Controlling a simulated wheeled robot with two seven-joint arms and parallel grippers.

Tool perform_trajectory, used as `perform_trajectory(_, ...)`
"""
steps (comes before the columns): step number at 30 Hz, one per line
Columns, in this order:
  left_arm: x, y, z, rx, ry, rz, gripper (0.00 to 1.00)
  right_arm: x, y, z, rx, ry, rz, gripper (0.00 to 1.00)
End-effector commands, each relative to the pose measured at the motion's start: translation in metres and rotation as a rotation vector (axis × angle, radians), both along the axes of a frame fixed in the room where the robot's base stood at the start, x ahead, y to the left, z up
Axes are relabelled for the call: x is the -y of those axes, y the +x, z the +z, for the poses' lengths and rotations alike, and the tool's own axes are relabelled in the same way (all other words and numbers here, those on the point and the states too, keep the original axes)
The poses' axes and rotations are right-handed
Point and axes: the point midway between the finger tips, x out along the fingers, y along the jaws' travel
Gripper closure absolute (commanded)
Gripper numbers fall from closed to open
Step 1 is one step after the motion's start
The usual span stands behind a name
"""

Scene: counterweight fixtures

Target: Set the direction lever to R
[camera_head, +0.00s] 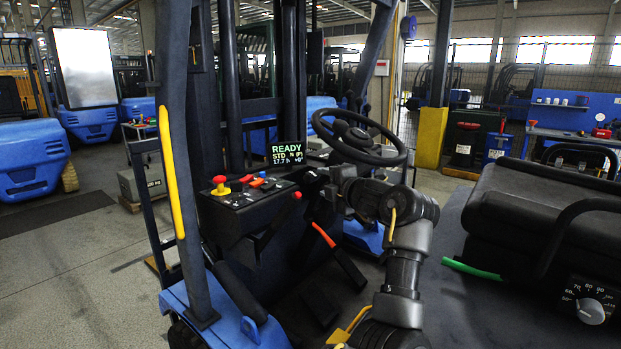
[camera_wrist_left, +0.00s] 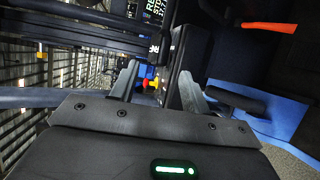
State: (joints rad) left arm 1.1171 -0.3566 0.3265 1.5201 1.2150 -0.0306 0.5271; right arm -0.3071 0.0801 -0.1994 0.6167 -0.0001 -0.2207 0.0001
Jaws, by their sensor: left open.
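My left gripper (camera_head: 321,178) is open at the steering column, below the steering wheel (camera_head: 358,138). In the left wrist view its two fingers (camera_wrist_left: 160,72) are apart, with a dark upright part of the column near the right finger. I cannot make out the direction lever clearly; the gripper and arm cover part of the column. White letters (camera_wrist_left: 155,46) show beyond the fingers, partly cut off. The display (camera_head: 288,153) reads READY, STD, N and (P). My right gripper is not in view.
The console (camera_head: 250,196) has a red and yellow mushroom button (camera_head: 220,185). A red-knobbed lever (camera_head: 297,195) and an orange handle (camera_head: 323,235) are close to my arm. The yellow grab bar (camera_head: 171,172) and black seat (camera_head: 530,205) flank the space.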

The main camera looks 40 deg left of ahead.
Motion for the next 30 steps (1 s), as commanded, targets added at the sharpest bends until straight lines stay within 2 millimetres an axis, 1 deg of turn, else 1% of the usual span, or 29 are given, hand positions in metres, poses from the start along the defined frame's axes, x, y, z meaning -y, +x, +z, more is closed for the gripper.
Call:
perform_trajectory(2, -0.010, 0.003, 0.001, -0.002, 0.002, 0.003, 0.53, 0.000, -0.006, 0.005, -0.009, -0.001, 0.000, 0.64)
perform_trajectory(5, -0.026, 0.008, -0.001, -0.004, 0.001, 0.004, 0.53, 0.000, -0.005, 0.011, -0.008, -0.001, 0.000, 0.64)
perform_trajectory(12, -0.069, 0.024, -0.008, -0.004, 0.003, 0.005, 0.53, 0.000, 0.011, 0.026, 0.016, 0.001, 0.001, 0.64)
perform_trajectory(15, -0.082, 0.029, -0.010, -0.004, 0.003, 0.005, 0.53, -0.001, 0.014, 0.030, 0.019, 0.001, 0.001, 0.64)
perform_trajectory(21, -0.097, 0.035, -0.015, -0.004, 0.001, 0.004, 0.53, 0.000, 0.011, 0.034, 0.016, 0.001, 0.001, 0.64)
perform_trajectory(30, -0.098, 0.036, -0.016, -0.001, 0.001, 0.004, 0.53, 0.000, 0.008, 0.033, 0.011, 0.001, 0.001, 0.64)
